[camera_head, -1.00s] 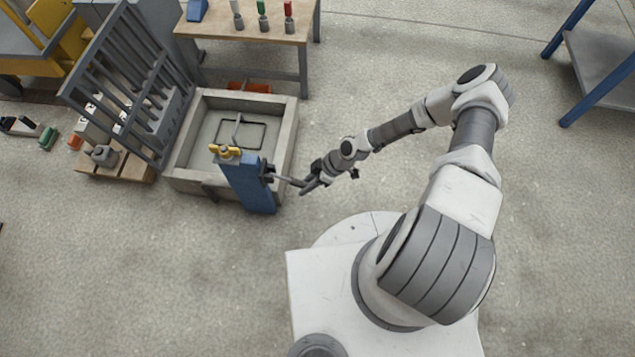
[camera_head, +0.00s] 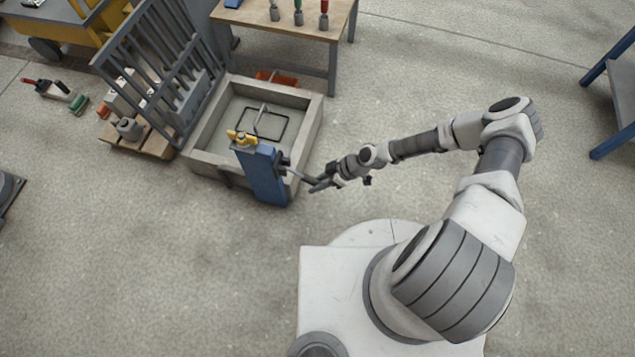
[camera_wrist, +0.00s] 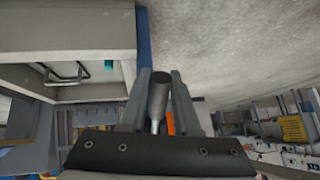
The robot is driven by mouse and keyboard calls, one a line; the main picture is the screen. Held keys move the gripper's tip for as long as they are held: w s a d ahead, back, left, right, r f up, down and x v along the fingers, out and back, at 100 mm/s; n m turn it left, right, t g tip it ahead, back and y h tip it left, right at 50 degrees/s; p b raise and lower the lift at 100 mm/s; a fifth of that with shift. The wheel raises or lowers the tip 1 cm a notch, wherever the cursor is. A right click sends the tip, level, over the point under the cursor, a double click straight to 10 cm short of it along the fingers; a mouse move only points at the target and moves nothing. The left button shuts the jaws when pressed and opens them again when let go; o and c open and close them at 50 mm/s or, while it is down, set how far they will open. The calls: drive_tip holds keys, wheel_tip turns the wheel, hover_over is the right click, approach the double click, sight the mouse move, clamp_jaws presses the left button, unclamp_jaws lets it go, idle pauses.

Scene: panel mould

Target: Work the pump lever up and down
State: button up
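The pump is a blue post (camera_head: 263,180) with a yellow part (camera_head: 242,137) near its top, at the front corner of the concrete mould. Its thin grey lever (camera_head: 297,174) sticks out to the right and slopes down towards my gripper (camera_head: 320,184). In the wrist view, the lever's thick grey grip (camera_wrist: 158,95) lies between the two fingers of my gripper (camera_wrist: 160,92), which appear closed against both its sides. The lever's joint at the post is not clear in the wrist view.
The concrete mould (camera_head: 315,115) holds a dark wire loop (camera_head: 268,125). A grey grate (camera_head: 155,70) leans at its left. A pallet (camera_head: 155,146) stands left, a wooden table (camera_head: 290,15) behind.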

drive_tip(key=o, duration=0.4)
drive_tip(key=shift+a, duration=0.1)
drive_tip(key=shift+p+v, duration=2.4)
drive_tip(key=shift+v, duration=6.3)
